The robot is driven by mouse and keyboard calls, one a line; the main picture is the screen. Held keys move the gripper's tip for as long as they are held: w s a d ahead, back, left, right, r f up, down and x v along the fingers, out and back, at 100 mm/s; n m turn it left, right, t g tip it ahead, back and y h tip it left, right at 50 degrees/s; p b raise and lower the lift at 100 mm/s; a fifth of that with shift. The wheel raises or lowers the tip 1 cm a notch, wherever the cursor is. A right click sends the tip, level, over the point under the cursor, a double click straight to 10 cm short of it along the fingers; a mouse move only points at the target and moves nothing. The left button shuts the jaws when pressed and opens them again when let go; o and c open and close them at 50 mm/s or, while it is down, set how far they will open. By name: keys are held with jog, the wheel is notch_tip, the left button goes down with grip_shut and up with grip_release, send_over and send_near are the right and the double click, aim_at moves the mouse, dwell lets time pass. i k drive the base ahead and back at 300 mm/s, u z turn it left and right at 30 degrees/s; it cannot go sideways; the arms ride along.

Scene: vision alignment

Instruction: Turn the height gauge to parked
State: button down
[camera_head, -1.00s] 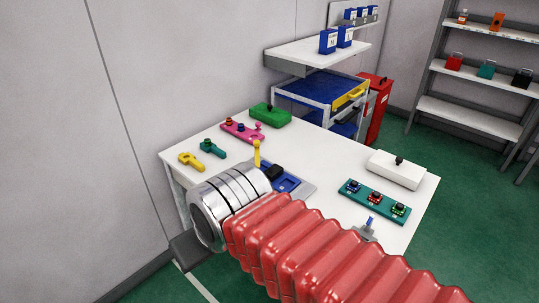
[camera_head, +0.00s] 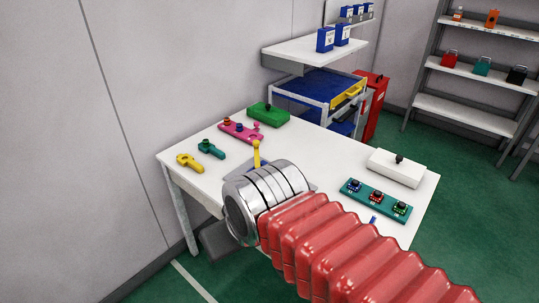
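No label marks the height gauge, so I cannot tell for sure which thing it is. A yellow upright post with a rounded top (camera_head: 256,155) stands near the middle of the white table, just behind my silver wrist. A blue and grey base around it is almost fully hidden by the wrist. My arm's red bellows and silver wrist cover the table's front middle. A dark grey block beneath the wrist seems to be mine. My gripper's fingers are hidden, so I cannot see whether they hold anything.
The white table (camera_head: 185,172) carries a yellow tool (camera_head: 189,162), a teal tool (camera_head: 211,149), a pink block with knobs (camera_head: 240,131) and a green box (camera_head: 268,114) at the back left. A teal three-knob panel (camera_head: 376,197) and a white box (camera_head: 396,167) stand right. Shelves and a blue-topped cart are behind.

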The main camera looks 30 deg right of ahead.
aim_at(256, 143)
jog(key=i, duration=1)
